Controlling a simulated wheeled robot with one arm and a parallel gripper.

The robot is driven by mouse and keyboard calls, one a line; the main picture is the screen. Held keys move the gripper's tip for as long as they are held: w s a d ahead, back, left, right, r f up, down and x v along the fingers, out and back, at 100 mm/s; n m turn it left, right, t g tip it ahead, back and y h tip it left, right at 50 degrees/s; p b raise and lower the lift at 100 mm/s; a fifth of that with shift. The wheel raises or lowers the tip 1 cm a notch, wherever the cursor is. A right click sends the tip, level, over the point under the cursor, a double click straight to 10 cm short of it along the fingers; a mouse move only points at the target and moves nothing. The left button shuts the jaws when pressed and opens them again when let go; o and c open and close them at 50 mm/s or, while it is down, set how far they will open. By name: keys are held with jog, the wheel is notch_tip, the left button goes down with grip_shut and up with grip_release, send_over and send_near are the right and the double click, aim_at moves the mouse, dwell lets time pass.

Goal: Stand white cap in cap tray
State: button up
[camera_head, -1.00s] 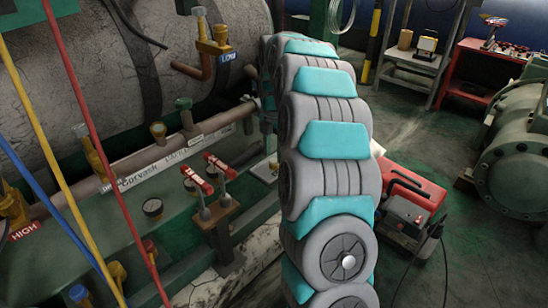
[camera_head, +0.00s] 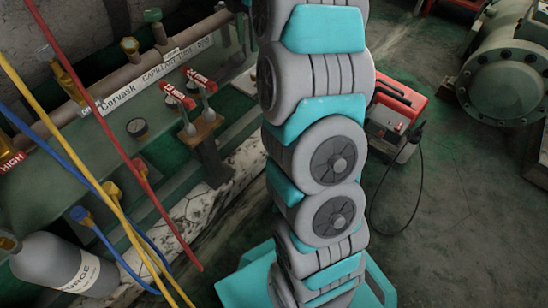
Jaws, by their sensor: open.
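I cannot make out the white cap or the cap tray in this view. My gripper is not in view. My grey and teal arm rises through the middle of the picture and leaves it at the top edge, hiding part of the bench behind it.
Red, yellow and blue hoses hang in front. A grey PURGE cylinder (camera_head: 62,266) is at lower left.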

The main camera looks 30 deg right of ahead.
jog(key=s+a+m, duration=0.5)
jog(key=s+a, duration=0.1)
jog(key=s, duration=0.3)
jog(key=s+a+m, duration=0.5)
jog(key=s+a, duration=0.1)
jog(key=s, duration=0.4)
jog(key=s+a+f+m, duration=0.1)
jog(key=s+f+m, duration=0.2)
jog(key=s, duration=0.7)
jog(key=s+a+f+m+g, duration=0.1)
jog(key=s+a+f+m, duration=0.1)
jog(key=s+m, duration=0.5)
jog(key=s+f, duration=0.1)
jog(key=s, duration=0.1)
jog(key=shift+s+g, duration=0.3)
jog(key=shift+s, duration=0.1)
